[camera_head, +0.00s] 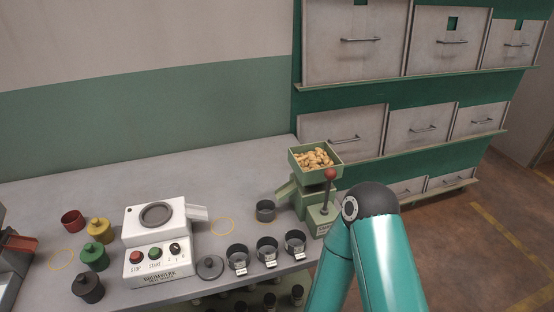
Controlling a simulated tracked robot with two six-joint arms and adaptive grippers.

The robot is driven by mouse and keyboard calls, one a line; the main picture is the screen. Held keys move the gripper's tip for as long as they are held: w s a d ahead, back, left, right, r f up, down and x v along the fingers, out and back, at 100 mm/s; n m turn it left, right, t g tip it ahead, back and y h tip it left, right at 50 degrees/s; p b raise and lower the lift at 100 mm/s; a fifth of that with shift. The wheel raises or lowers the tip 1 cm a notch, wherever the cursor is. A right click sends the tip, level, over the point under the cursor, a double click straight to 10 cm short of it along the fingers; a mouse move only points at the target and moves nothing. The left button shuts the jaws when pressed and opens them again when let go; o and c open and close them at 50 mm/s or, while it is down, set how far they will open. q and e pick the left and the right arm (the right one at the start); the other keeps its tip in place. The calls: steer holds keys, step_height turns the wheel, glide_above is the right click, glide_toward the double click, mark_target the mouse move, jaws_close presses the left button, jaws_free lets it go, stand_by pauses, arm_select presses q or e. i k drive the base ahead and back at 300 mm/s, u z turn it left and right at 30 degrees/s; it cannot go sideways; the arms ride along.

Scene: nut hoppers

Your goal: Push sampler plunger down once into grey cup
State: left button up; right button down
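The green sampler (303,204) stands at the right end of the bench with nuts (313,159) in its square top tray (294,165). Its plunger has a red ball knob (330,174) on a thin upright rod, with the knob standing well above the block beneath. A short chute (286,190) slopes down left from the sampler. A dark grey cup (265,214) stands upright near the chute's lower end; I cannot tell whether it is exactly under it. My teal arm bends just right of the sampler, but its gripper is out of frame. My other gripper is not seen.
Several dark labelled cups, including one at the left (238,262), line the front edge. A white machine (156,240) with buttons, a dark lid (210,268) and coloured lidded pots (95,257) stand left. Cabinet drawers (345,130) rise behind. The back left bench is clear.

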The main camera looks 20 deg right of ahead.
mark_target(330, 173)
steer(key=z, duration=0.4)
steer(key=i, duration=0.15)
steer(key=u, duration=2.2)
steer(key=k, duration=1.65)
steer(key=z, duration=1.05)
steer(key=i, duration=0.55)
steer(key=u, duration=0.05)
